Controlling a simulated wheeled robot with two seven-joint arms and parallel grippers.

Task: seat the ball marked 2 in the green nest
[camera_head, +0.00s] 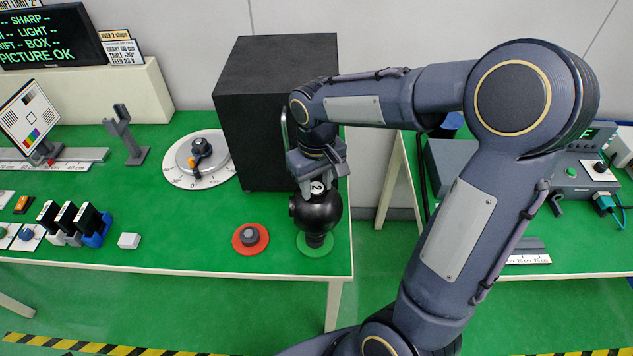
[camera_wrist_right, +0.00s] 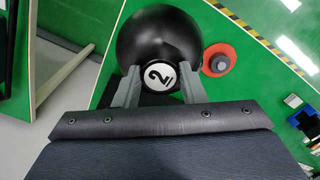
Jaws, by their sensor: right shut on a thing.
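The black ball marked 2 (camera_head: 316,213) is at the front right corner of the left green table, with its white label on top. It also fills the top middle of the right wrist view (camera_wrist_right: 155,35). The green nest (camera_head: 315,248) is a flat green disc directly below the ball, with a dark centre piece partly hidden by it. I cannot tell whether ball and nest touch. My right gripper (camera_head: 318,181) points down from above, shut on the ball's top at the label; its two fingers show in the right wrist view (camera_wrist_right: 158,88). My left gripper is not in view.
A red nest (camera_head: 251,238) with an empty grey centre is left of the green one. A large black box (camera_head: 270,110) stands behind the ball. A round dial (camera_head: 199,158) lies left of the box. A gap separates this table from the right one.

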